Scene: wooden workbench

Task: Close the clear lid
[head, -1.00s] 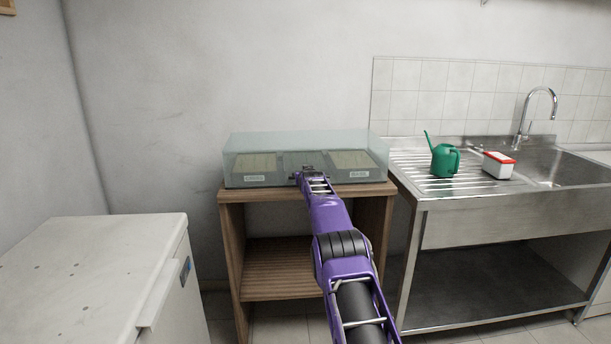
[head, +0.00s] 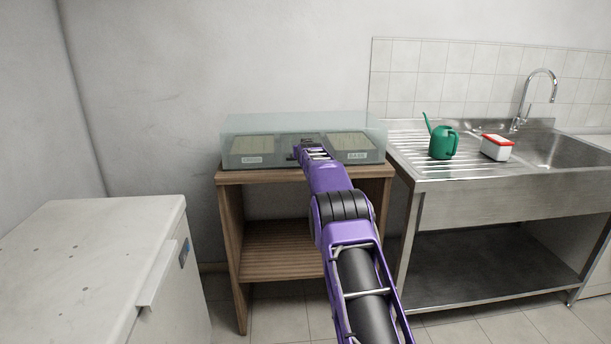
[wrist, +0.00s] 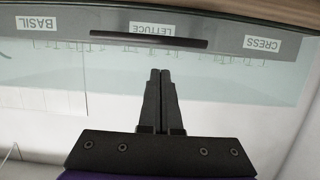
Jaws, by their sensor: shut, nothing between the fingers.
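The clear lid (head: 255,124) is a pale see-through cover over the seedling box on the wooden stand. In the head view it appears lowered, with its top roughly level; I cannot tell whether it is fully seated. The wrist view shows its glass (wrist: 215,80) and a dark handle bar (wrist: 148,40) by the strip labelled BASIL, LETTUCE and CRESS, upside down. My gripper (head: 306,148) is at the middle front of the box. Its fingers (wrist: 160,72) are shut and empty, with tips close to the bar; contact is unclear. The arm hides part of the middle tray.
The wooden stand (head: 285,250) has an open shelf below. A steel sink (head: 480,190) stands right, with a green watering can (head: 443,143) and a white tub with a red lid (head: 496,148). A white chest (head: 90,255) is at left. Floor shows between them.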

